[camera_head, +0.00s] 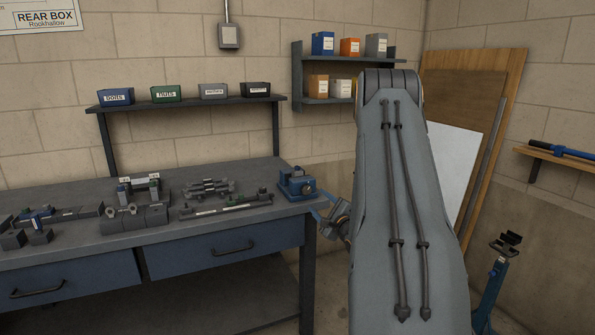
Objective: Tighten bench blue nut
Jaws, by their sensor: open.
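The bench (245,180) stands at the left with metal tube parts and fittings on it. A small blue piece (42,215) shows among the dark blocks at the bench's left end. Another blue piece (122,193) stands beside a fixture in the middle. Both are too small for me to tell which is a nut. A blue vise (296,184) sits at the bench's right end. My gripper (324,204) is just right of the vise, near the bench's right edge. It is open, with nothing seen in it, and partly hidden behind my arm.
A back shelf holds a blue bolts bin (116,97), a green nuts bin (166,94) and other bins. A wall rack (330,100) carries coloured boxes. A blue stand (497,275) is at the lower right. Boards (470,150) lean behind my arm.

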